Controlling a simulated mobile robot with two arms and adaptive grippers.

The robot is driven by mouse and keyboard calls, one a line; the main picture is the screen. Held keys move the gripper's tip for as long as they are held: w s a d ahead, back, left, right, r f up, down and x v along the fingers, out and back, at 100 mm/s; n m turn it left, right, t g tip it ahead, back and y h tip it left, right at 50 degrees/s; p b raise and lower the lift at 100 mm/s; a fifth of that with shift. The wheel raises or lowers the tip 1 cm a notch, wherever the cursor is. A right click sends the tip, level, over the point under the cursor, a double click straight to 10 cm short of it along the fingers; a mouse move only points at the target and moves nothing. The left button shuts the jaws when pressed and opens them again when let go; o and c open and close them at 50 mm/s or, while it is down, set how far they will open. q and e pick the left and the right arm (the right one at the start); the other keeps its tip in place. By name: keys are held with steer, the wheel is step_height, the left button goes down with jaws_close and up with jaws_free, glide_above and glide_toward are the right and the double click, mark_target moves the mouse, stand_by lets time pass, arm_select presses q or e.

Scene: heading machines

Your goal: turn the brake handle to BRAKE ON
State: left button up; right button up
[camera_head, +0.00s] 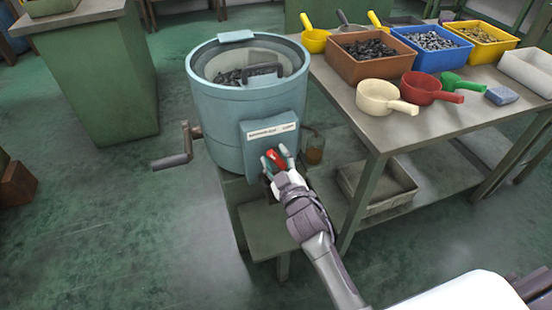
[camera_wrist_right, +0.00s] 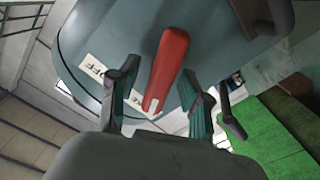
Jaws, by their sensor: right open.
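The red brake handle (camera_head: 276,161) sits on the front box of a blue-grey drum machine (camera_head: 243,115). In the right wrist view the red handle (camera_wrist_right: 171,62) runs down at a slight slant between the fingers. A white label (camera_wrist_right: 98,72) ending in "OFF" is left of it, and part of another white label (camera_wrist_right: 143,106) shows near its lower end. My right gripper (camera_head: 277,158) is open, with one finger on each side of the handle; whether either finger touches it I cannot tell. It also shows in the right wrist view (camera_wrist_right: 160,76). My left gripper is out of view.
A side crank (camera_head: 176,158) sticks out left of the drum. On the right, a workbench (camera_head: 375,124) carries brown, blue and yellow bins and several scoops. A shallow tray (camera_head: 377,189) is on its lower shelf.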

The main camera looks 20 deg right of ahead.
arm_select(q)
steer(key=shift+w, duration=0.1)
arm_select(e)
steer(key=shift+s, duration=0.1)
steer(key=s, duration=1.1)
steer(key=shift+s+d, duration=0.2)
steer(key=shift+s, duration=0.2)
steer(key=shift+f, duration=0.1)
